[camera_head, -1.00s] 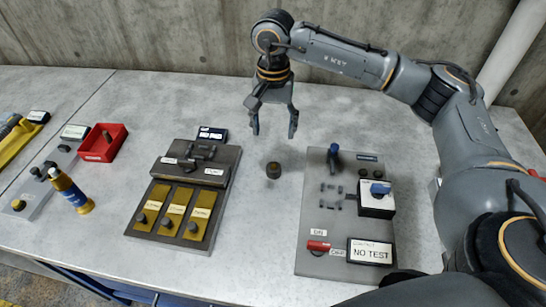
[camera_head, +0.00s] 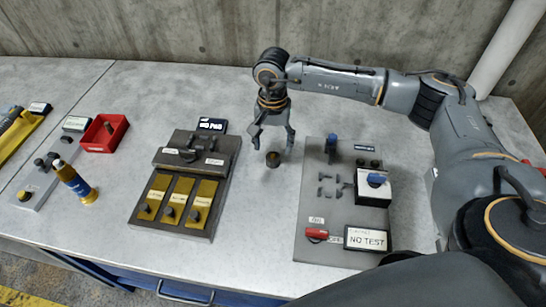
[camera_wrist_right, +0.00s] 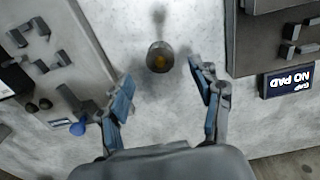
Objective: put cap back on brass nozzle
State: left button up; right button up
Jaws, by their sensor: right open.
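A small dark round cap (camera_head: 272,160) with a yellowish centre stands on the bare bench top between two panels. In the right wrist view the cap (camera_wrist_right: 160,57) shows just beyond the fingertips, roughly midway between them. My right gripper (camera_head: 272,147) points down over the cap with its fingers spread and nothing held; it also shows in the wrist view (camera_wrist_right: 161,77). Any gap in height to the cap is hard to judge. A nozzle with a blue body and brass end (camera_head: 75,182) is at the left, tilted. My left gripper is not in view.
A dark panel with brass plates (camera_head: 185,195) lies left of the cap, with a "NO PAD" display (camera_head: 212,125) behind it. A grey panel with switches (camera_head: 340,205) lies to the right. A red bin (camera_head: 105,133) stands near the nozzle. Bare bench surrounds the cap.

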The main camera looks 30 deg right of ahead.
aim_at(273, 157)
jog(key=shift+f, duration=0.1)
jog(key=shift+f+p, duration=0.3)
jog(key=shift+p, duration=0.15)
notch_tip(273, 157, down, 4)
jog(key=shift+w+d+r+p, duration=0.1)
jog(key=shift+r+p, duration=0.05)
jog(key=shift+p, duration=0.5)
jog(key=shift+f, duration=0.35)
jog(key=c, duration=1)
